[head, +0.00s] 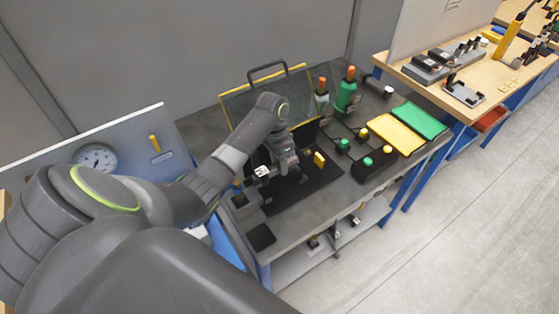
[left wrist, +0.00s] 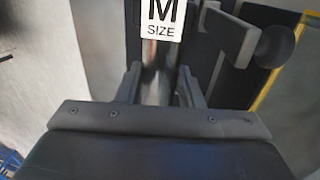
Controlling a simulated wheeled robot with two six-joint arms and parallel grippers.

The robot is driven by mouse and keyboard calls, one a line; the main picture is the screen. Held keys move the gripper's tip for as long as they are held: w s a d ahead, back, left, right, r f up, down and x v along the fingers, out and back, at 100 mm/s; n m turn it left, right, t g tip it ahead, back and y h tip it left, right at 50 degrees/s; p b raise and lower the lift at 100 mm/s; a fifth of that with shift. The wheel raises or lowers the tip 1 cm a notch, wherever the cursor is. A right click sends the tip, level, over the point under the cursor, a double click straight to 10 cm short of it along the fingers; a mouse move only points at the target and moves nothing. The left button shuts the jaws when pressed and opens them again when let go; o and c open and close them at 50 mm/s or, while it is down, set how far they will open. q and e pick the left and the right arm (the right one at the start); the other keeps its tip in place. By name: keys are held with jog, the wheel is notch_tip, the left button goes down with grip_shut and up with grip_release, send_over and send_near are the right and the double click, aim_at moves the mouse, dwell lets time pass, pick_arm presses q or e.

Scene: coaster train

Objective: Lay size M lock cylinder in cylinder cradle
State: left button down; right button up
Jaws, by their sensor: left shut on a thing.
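My left gripper (head: 274,168) is over the dark mat on the grey bench, reaching in from the left. In the left wrist view its two fingers (left wrist: 160,84) are shut on a shiny metal cylinder, the size M lock cylinder (left wrist: 156,88). A white tag (left wrist: 163,18) reading "M SIZE" is at its far end; a small white patch also shows by the gripper in the head view (head: 262,172). The gripper and arm hide most of the cylinder there. I cannot make out the cylinder cradle for certain. My right gripper is not in view.
The dark mat (head: 300,190) lies under the gripper, with a yellow piece (head: 319,158) close by on the right. A yellow-edged panel (head: 240,104) stands behind. Yellow (head: 396,134) and green (head: 419,121) trays lie at the bench's right. A dark lever with a round knob (left wrist: 275,46) is near the fingers.

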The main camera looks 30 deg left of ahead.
pick_arm(q)
jog(key=shift+r, duration=0.1)
jog(key=shift+f+b, duration=1.1)
jog(key=shift+f, duration=1.25)
jog(key=shift+f+b, duration=0.55)
jog(key=shift+f, duration=0.95)
